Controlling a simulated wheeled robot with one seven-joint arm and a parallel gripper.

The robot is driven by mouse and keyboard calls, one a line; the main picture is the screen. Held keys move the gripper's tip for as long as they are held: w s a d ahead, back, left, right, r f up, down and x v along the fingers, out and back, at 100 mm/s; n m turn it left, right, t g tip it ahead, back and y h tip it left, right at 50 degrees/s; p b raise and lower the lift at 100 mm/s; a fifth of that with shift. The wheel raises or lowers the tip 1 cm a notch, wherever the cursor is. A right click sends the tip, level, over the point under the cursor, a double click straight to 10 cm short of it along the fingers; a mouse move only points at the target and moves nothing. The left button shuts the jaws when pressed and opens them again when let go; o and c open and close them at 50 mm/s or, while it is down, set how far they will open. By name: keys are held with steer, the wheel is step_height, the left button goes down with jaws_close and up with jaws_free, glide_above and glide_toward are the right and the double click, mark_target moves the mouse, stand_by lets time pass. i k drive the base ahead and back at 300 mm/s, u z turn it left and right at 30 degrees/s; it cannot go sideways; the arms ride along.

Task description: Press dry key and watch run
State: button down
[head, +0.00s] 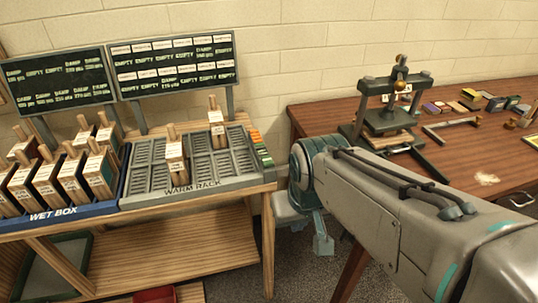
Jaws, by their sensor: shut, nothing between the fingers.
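The warm rack (152,196) stands on a wooden bench, with rows of slots and two wooden-handled blocks (217,122) standing in it. Small orange (254,136) and green (263,155) keys line its right end; their lettering is too small to read, so I cannot tell which is the dry key. Two dark boards stand behind: the left board (56,78) and the right board (175,64) show rows of EMPTY and DAMP text. My gripper (323,244) is shut and empty, hanging right of the rack and its keys, over the gap between the benches. My arm hides part of it.
A blue wet box (85,208) holding several wooden-handled blocks is at left. A dark green press (392,112) stands on the right table (305,112), with small coloured blocks (470,95) beyond. A lower shelf (195,250) lies under the rack. Floor shows between the benches.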

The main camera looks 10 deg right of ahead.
mark_target(267, 160)
steer(key=k, duration=0.1)
steer(key=u, duration=1.15)
steer(key=i, duration=0.7)
steer(key=z, duration=1.65)
